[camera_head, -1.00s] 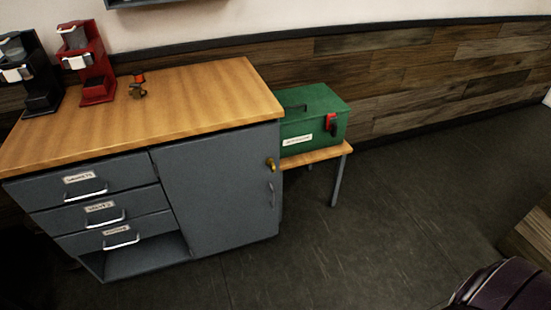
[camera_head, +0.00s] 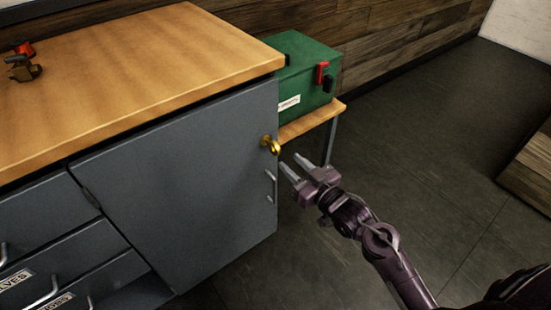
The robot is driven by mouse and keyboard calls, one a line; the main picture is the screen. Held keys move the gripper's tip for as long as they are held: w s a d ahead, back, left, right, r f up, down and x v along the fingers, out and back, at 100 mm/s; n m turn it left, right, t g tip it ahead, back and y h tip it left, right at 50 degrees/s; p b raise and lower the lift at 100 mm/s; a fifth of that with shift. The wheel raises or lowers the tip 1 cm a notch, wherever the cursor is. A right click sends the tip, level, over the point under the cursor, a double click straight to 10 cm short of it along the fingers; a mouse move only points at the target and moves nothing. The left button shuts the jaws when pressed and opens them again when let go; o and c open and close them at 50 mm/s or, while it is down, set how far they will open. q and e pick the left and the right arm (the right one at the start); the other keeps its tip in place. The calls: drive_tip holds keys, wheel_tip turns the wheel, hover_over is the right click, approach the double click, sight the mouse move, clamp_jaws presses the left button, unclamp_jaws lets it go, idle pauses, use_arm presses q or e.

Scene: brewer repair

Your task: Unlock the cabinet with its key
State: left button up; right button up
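The grey cabinet (camera_head: 190,185) has a closed door under a wooden top. A brass-coloured key or lock piece (camera_head: 271,146) sits at the upper right of the door. A metal door handle (camera_head: 270,186) is below it. My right gripper (camera_head: 287,165) is open and empty, just right of the door edge, its two fingers pointing up and left towards the brass piece, apart from it. My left gripper is out of view.
A green toolbox (camera_head: 304,82) with a red latch stands on a small wooden table (camera_head: 315,121) behind the cabinet's right side. A small brass and red item (camera_head: 22,65) is on the cabinet top. Drawers (camera_head: 45,235) are at left.

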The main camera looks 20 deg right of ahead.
sight(279, 150)
drive_tip(key=shift+w+a+r, duration=0.1)
drive_tip(key=shift+w+r, duration=0.1)
drive_tip(key=shift+r, duration=0.15)
drive_tip(key=b+x, duration=0.1)
drive_tip(key=x, duration=0.6)
drive_tip(key=shift+w, duration=0.1)
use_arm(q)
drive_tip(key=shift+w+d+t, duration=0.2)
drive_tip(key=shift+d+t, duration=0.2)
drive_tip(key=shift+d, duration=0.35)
use_arm(e)
clamp_jaws()
